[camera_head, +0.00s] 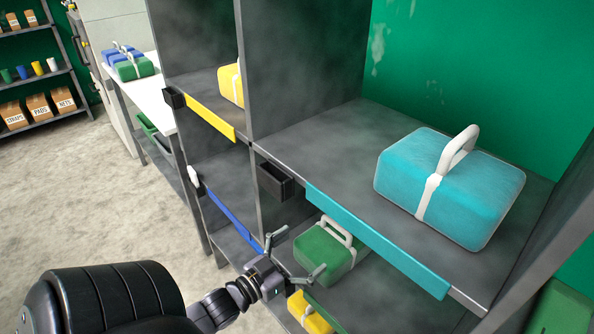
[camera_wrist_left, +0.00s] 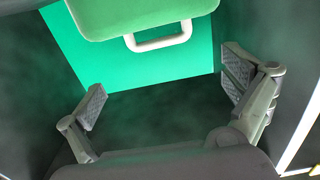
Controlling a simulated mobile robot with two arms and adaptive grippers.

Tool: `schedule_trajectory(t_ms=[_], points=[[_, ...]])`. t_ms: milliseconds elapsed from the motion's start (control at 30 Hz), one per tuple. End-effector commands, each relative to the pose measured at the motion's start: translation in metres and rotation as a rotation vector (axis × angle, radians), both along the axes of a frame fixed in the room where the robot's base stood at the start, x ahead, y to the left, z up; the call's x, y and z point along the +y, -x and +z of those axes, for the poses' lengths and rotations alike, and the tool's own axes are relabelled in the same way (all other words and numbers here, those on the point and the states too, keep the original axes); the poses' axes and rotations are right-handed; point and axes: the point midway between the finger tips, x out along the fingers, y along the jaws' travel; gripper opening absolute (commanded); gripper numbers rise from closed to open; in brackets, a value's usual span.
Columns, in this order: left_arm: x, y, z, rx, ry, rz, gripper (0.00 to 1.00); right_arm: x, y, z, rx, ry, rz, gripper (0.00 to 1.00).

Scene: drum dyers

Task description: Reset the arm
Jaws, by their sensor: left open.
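My left gripper (camera_head: 296,258) is open and empty at the front of the shelf unit, by the lower compartment. A green case (camera_head: 326,255) with a white handle sits in that compartment, just beyond the fingers. In the left wrist view, the open fingers (camera_wrist_left: 168,98) frame bare dark shelf. The green case (camera_wrist_left: 140,15) with its white handle is ahead of them and apart from both fingers. My right gripper is not in either view.
A teal case (camera_head: 450,185) sits on the upper right shelf, above a teal front strip (camera_head: 375,240). Yellow cases (camera_head: 308,315) show below and at upper left. Shelf dividers (camera_head: 300,65) stand close around the arm. Open floor (camera_head: 70,200) lies to the left.

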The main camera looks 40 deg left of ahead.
Motion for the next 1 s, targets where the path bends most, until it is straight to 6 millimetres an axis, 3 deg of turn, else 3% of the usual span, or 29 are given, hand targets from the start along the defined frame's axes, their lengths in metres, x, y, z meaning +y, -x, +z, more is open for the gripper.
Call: schedule_trajectory(t_ms=[233,833,1000], points=[[0.002,0.018,0.000,0.000,0.001,0.001,0.98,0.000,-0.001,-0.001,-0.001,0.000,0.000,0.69],[0.001,0.018,0.000,0.002,0.000,0.001,0.98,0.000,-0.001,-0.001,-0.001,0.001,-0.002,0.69],[-0.009,0.014,-0.012,0.090,-0.007,0.026,0.98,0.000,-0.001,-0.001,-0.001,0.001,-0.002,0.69]])
